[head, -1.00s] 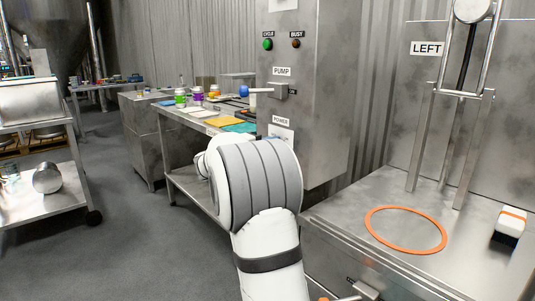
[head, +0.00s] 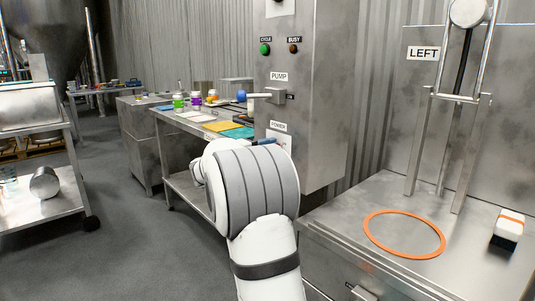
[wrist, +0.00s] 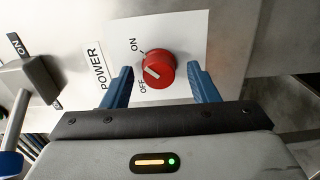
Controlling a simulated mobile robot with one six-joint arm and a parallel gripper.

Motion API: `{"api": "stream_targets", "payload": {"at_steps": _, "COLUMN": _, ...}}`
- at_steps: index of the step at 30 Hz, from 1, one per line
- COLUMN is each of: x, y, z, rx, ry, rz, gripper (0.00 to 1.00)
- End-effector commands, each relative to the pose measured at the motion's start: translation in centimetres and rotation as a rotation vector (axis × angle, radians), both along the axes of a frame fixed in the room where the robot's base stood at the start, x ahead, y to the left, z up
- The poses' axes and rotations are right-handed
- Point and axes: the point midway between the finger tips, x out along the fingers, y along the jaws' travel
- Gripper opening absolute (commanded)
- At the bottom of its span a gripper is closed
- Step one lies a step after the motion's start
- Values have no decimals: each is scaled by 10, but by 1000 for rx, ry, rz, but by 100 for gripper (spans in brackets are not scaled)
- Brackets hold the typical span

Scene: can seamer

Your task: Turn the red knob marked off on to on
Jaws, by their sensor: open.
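The red knob (wrist: 160,70) sits on a white plate (wrist: 190,30) marked POWER, with ON and OFF labels in the wrist view. A white pointer line on its face points left, toward the OFF side; a small black tick is by ON. My gripper (wrist: 161,68) is open, its blue fingertips one on each side of the knob with a gap on both sides. I cannot tell how far the fingertips are from the panel. In the head view the POWER plate (head: 285,134) shows, but my arm and hand hide the knob.
The PUMP lever (head: 262,96) with a blue ball end juts from the steel cabinet (head: 320,110) above the POWER plate. A side table (head: 172,114) with bottles stands behind my arm.

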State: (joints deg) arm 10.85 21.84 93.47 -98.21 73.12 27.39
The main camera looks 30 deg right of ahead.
Motion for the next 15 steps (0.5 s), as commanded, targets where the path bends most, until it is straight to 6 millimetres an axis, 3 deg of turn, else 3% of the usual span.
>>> {"api": "stream_targets", "payload": {"at_steps": 9, "x": -8, "y": 53, "z": 3, "rx": 0, "ry": 1, "rz": 3, "gripper": 54}}
{"api": "stream_targets", "payload": {"at_steps": 15, "x": -11, "y": 69, "z": 1, "rx": -1, "ry": 0, "rz": 1, "gripper": 54}}
